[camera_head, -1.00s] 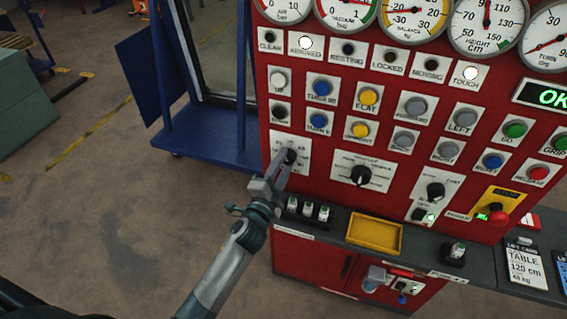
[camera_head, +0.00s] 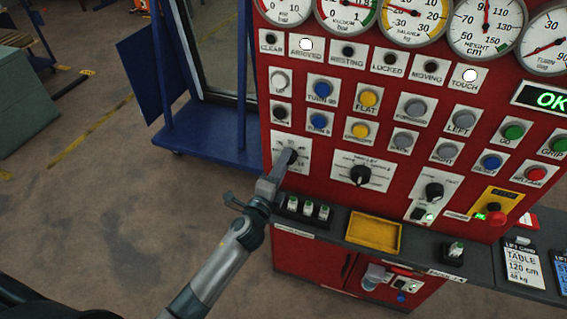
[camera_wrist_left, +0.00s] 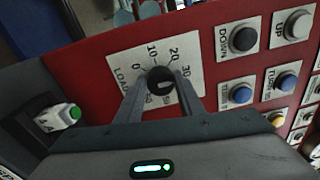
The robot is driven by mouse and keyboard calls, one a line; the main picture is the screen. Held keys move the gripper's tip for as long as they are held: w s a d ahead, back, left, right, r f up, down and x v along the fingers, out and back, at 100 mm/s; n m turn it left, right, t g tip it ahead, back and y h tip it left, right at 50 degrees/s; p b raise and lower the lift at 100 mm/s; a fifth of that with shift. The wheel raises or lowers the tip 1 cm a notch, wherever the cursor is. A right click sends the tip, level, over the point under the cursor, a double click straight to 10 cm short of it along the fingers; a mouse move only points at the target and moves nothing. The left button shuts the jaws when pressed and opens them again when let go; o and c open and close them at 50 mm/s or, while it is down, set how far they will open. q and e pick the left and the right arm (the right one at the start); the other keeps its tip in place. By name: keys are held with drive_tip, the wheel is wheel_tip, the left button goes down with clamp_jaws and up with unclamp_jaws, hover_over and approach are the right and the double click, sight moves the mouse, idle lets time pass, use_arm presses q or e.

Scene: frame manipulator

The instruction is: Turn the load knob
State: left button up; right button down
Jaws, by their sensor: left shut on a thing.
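The load knob (camera_wrist_left: 160,82) is a black round knob on a white plate (camera_wrist_left: 125,58) marked with a number scale and LOAD lettering, on the red panel. In the head view the knob (camera_head: 291,154) is partly hidden by my left gripper (camera_head: 284,162). In the left wrist view the two fingers of my left gripper (camera_wrist_left: 161,88) lie on either side of the knob, shut on it. Which scale number the knob points to cannot be told clearly. My right gripper is not in view.
Buttons surround the plate, with blue TURN buttons (camera_head: 319,121) to its right. Another black knob (camera_head: 361,175) sits farther right. Below, a dark ledge carries small green-topped parts (camera_head: 308,209) and a yellow tray (camera_head: 374,233). A blue cart (camera_head: 205,137) stands left of the panel.

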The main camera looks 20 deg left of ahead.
use_arm(q)
drive_tip(key=o, duration=1.1)
drive_tip(key=shift+c, duration=0.2)
drive_tip(key=shift+s, duration=0.1)
drive_tip(key=s+a+b, duration=0.1)
drive_tip(key=s+b, duration=0.4)
drive_tip(key=s, duration=1.2)
drive_tip(key=shift+f, duration=0.35)
drive_tip(key=shift+a, duration=0.1)
